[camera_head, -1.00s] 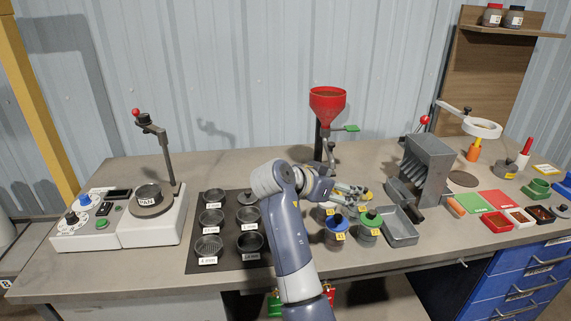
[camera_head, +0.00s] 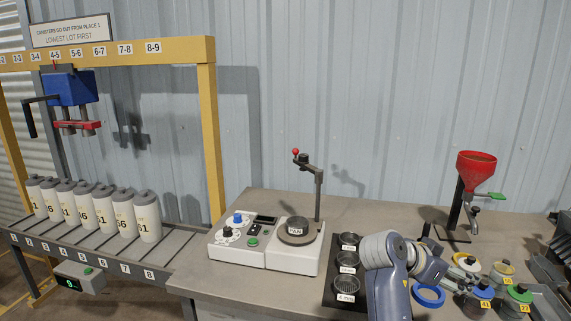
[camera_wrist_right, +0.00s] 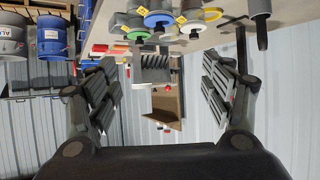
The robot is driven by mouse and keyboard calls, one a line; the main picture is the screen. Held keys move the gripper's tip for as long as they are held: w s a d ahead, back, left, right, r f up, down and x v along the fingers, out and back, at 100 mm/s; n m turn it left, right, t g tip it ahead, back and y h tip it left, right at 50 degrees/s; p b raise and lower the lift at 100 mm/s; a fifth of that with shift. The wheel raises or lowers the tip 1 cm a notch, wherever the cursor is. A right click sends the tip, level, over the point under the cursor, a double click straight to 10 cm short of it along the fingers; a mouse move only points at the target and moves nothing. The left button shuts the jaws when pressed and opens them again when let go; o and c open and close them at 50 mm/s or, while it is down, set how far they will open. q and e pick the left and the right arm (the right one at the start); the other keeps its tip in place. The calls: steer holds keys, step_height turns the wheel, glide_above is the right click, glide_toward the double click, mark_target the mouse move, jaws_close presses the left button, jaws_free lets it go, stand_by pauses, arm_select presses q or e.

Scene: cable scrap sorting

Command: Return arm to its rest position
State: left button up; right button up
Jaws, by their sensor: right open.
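My right arm rises from the lower right of the head view, and its gripper (camera_head: 432,264) is over the bench, between the sieve mat and the lidded jars. In the right wrist view the right gripper (camera_wrist_right: 165,75) has its two fingers spread wide, with nothing held between them. The bench and jars hang at the top of that view, so the wrist camera appears upside down. My left gripper is in neither view.
Near the right arm are a black mat with sieves (camera_head: 347,261), a blue-lidded jar (camera_head: 482,293), a green-lidded jar (camera_head: 519,294) and a red funnel (camera_head: 476,165). A white machine with a pan (camera_head: 297,260) stands left. Further left, several canisters (camera_head: 148,217) line a conveyor below a yellow frame (camera_head: 208,130).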

steer(key=s+a+f+n+y, duration=0.2)
steer(key=s+f+n+y, duration=0.15)
steer(key=s+f, duration=0.45)
steer(key=s+a+f+n+y, duration=0.15)
steer(key=s+f+n, duration=0.3)
steer(key=f, duration=0.75)
steer(key=s+a+f+n+y, duration=0.2)
steer(key=s+a+n, duration=0.15)
steer(key=s, duration=0.35)
steer(key=s+a+f+n+g+y, duration=0.1)
steer(key=s+a+f+n+y, duration=0.1)
steer(key=s+a, duration=0.35)
steer(key=s+a+f+n+y, duration=0.2)
steer(key=s+a+y, duration=0.1)
steer(key=s, duration=0.6)
step_height(320, 180, down, 27)
steer(key=s+g, duration=0.1)
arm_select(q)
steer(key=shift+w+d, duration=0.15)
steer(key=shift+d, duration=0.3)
arm_select(e)
steer(key=s+d+f+g, duration=0.1)
steer(key=s+d+f, duration=0.2)
steer(key=s+f, duration=1.2)
steer(key=shift+s+n+h, duration=0.3)
steer(key=shift+s+n, duration=0.05)
steer(key=shift+s, duration=0.6)
